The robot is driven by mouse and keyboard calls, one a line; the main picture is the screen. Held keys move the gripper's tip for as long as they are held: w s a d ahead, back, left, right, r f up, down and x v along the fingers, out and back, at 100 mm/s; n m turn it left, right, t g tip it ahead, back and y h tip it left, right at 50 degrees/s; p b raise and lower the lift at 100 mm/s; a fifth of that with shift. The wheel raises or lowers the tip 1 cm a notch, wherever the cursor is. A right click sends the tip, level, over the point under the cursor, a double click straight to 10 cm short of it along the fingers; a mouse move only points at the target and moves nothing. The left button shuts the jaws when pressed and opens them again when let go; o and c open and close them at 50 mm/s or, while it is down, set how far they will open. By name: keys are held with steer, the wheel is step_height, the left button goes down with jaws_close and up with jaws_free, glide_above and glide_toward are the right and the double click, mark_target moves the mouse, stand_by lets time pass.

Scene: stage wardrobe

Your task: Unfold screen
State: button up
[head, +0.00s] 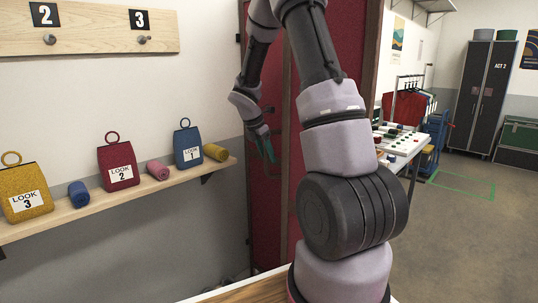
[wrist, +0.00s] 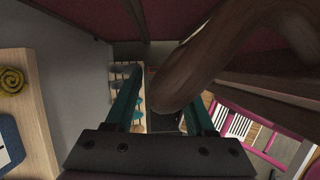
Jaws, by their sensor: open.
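The folding screen (head: 268,215) stands behind my arm in the head view, with dark red panels and brown wooden edges. My arm hides much of its middle. My gripper (head: 267,153) is in front of its left part, pointing down, with teal fingers. In the wrist view my gripper (wrist: 160,82) is open, and a thick curved brown wooden piece (wrist: 205,55), which looks like a handle, reaches in from the upper right between the fingers. I cannot tell whether either finger touches it. Dark red panel surface (wrist: 180,15) shows at the top.
A wooden shelf (head: 130,196) on the left wall holds labelled bags and rolled cloths; its end is near my gripper. A peg board (head: 90,35) hangs above. A white table (head: 405,150) stands behind right. Open floor (head: 450,240) lies at the right.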

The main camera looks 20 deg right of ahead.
jaws_close()
stand_by(1.3)
